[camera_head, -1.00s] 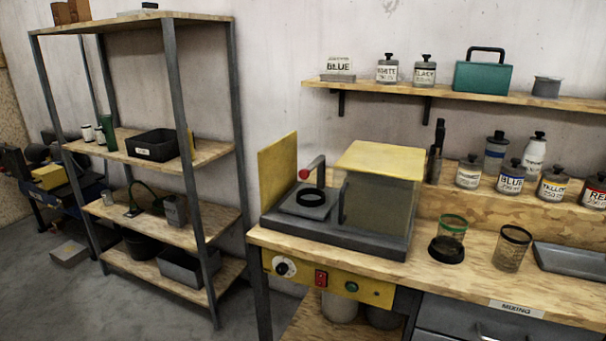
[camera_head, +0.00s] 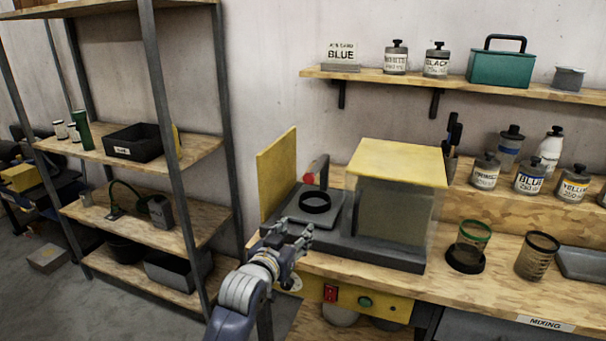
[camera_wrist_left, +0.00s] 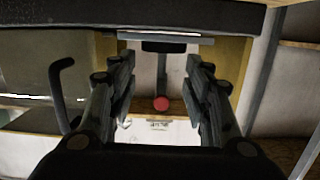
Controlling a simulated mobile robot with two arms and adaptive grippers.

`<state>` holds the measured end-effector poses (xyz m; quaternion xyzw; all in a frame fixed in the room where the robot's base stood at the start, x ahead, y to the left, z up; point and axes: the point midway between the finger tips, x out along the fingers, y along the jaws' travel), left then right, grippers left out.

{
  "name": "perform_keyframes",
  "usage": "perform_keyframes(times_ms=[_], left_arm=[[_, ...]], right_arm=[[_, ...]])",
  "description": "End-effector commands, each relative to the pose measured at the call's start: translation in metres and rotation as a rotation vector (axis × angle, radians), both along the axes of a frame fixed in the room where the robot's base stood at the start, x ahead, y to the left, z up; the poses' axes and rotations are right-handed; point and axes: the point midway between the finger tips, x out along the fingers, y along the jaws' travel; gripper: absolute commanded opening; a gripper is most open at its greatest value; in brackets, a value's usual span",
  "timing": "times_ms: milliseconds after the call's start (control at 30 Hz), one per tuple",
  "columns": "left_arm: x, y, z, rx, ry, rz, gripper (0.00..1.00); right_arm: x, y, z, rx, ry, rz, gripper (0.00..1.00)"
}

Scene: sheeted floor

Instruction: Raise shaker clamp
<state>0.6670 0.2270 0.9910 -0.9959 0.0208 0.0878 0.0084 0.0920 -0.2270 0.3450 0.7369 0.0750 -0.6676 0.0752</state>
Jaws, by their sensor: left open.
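The shaker (camera_head: 335,238) is a dark grey machine on the bench, with a yellow left panel (camera_head: 277,172) and a yellow-topped cover (camera_head: 400,160) at its right. Its clamp has a red knob (camera_head: 308,178) on a grey arm, behind a plate with a black ring (camera_head: 315,202). In the left wrist view the red knob (camera_wrist_left: 161,103) shows between my fingers, with some distance beyond them. My left gripper (camera_head: 294,232) is open and empty at the shaker's front left, short of the clamp; it also shows in the wrist view (camera_wrist_left: 162,78). My right gripper is out of view.
The cover's handle (camera_wrist_left: 62,85) stands out in the wrist view. A green-rimmed cup (camera_head: 470,245) and a mesh cup (camera_head: 537,255) stand on the bench to the right. A shelf rack (camera_head: 150,150) is at left. Lidded jars line the back.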

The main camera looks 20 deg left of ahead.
Motion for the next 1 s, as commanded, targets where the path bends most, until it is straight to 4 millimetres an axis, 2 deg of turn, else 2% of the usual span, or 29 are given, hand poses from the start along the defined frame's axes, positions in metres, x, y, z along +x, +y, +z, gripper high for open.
perform_keyframes(times_ms=[33,100,233,467,800,1000], left_arm=[[0.008,0.001,0.030,-0.008,-0.060,0.002,0.45],[0.013,0.003,0.058,-0.015,-0.119,0.004,0.45],[0.018,0.005,0.083,-0.023,-0.170,0.008,0.45],[0.038,0.005,0.086,-0.023,-0.176,0.008,0.45],[0.088,0.003,0.086,-0.024,-0.174,0.008,0.45],[0.111,0.002,0.085,-0.022,-0.175,0.007,0.45]], right_arm=[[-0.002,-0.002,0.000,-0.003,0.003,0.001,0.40],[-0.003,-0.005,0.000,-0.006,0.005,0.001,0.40],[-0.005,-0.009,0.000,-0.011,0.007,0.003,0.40],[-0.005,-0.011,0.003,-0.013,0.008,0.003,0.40],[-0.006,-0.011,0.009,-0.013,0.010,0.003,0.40],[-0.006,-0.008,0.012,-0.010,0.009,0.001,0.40]])
